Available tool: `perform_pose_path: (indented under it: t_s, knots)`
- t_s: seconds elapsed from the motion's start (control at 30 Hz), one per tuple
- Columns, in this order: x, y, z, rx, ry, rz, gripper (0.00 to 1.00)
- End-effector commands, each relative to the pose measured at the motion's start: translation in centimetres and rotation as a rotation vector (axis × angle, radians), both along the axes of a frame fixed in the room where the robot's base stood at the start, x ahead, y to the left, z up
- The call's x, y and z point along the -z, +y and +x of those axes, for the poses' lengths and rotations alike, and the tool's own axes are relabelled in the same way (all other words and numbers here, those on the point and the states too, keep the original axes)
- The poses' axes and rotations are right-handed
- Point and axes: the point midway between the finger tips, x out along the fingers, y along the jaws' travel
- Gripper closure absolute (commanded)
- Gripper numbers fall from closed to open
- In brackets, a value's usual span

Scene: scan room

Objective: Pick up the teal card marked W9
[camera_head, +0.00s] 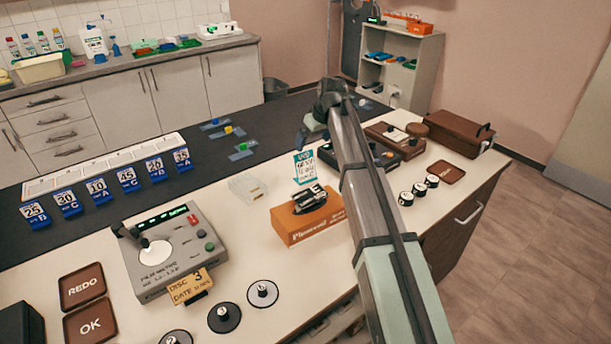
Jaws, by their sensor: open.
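A small upright card with teal edging (304,165) stands on the table behind the orange box; its print is too small to read surely as W9. My arm reaches in from the lower right and passes just to the right of the card. My gripper (309,133) is at the far end of the arm, over the dark strip beyond the card and apart from it. It is open, and I see nothing held in it. Its fingertips are small and partly hidden by the arm.
An orange box (305,225) with a black device on top stands in front of the card. A clear tray (248,187) is to its left. Blue numbered cards (127,180) line a white rack. A grey console (165,255) stands front left. A brown case (445,132) lies right.

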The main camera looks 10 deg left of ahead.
Motion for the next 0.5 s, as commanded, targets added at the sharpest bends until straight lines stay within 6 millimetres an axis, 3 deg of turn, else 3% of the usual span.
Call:
perform_pose_path:
  t_s: [0.17,0.5]
  knots:
    - [1.4,0.4,0.4,0.022,0.008,0.005,0.0]
    - [6.5,1.8,2.0,0.02,0.007,0.003,0.0]
